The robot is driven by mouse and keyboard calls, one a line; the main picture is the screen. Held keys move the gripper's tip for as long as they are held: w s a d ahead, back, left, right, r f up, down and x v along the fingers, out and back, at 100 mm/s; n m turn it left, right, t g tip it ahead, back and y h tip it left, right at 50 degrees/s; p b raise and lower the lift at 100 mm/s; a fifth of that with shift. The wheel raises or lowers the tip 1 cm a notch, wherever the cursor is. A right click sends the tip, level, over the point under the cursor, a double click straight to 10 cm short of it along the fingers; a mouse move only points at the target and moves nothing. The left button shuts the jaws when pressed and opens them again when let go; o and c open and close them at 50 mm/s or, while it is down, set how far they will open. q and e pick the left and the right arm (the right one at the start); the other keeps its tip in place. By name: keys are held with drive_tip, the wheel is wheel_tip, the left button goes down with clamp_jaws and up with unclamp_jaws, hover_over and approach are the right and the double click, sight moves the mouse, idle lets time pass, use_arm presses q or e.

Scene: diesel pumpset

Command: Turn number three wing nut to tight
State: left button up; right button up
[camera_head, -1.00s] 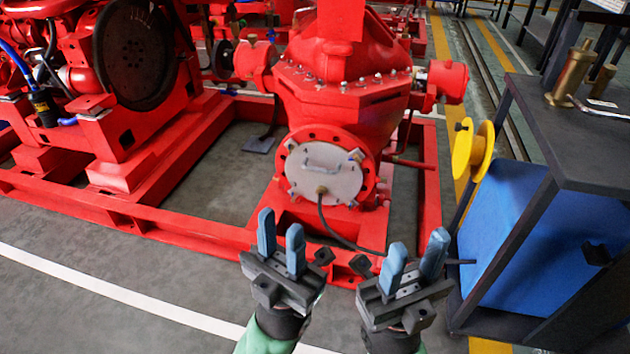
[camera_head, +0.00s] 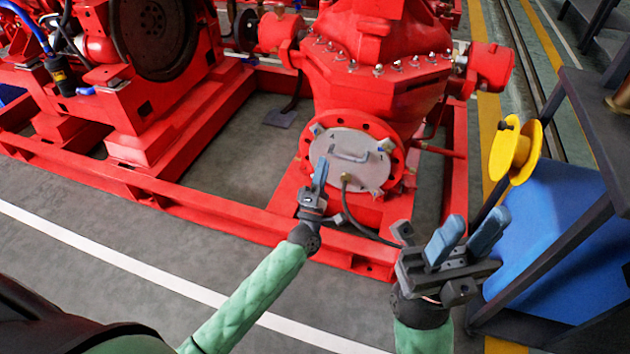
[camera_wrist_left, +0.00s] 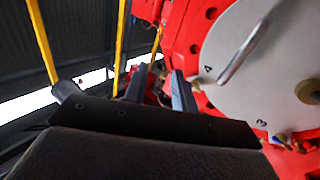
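The round grey cover plate (camera_head: 362,170) with a handle sits on the red pump's front flange. In the left wrist view the plate (camera_wrist_left: 245,95) bears the marks 4 and 3. The number three wing nut (camera_wrist_left: 282,138) is at its lower edge, right of the fingers and apart from them. In the head view the plate's lower-left area, where this nut appears to sit, is covered by my left gripper (camera_head: 320,170). The left fingers (camera_wrist_left: 158,78) are apart and empty. My right gripper (camera_head: 474,222) is open and empty, right of and below the plate.
A hose (camera_head: 358,222) runs from a brass fitting on the plate, between my grippers. The red base frame (camera_head: 340,255) lies below. A blue box (camera_head: 555,235), yellow reel (camera_head: 514,150) and dark table stand at right. The floor at left is clear.

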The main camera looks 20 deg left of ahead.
use_arm(q)
drive_tip(key=w+a+f+n+g, duration=0.2)
drive_tip(key=f+n, duration=0.4)
drive_tip(key=f, duration=0.1)
drive_tip(key=w+a+f+n+g, duration=0.25)
drive_tip(key=f+n, duration=0.25)
drive_tip(key=f, duration=0.3)
drive_tip(key=w+a+f+n+g, duration=0.2)
drive_tip(key=f+n, duration=0.4)
drive_tip(key=f, duration=0.1)
drive_tip(key=w, duration=0.7)
drive_tip(key=shift+h+b, duration=0.3)
drive_tip(key=shift+f, duration=0.1)
clamp_jaws()
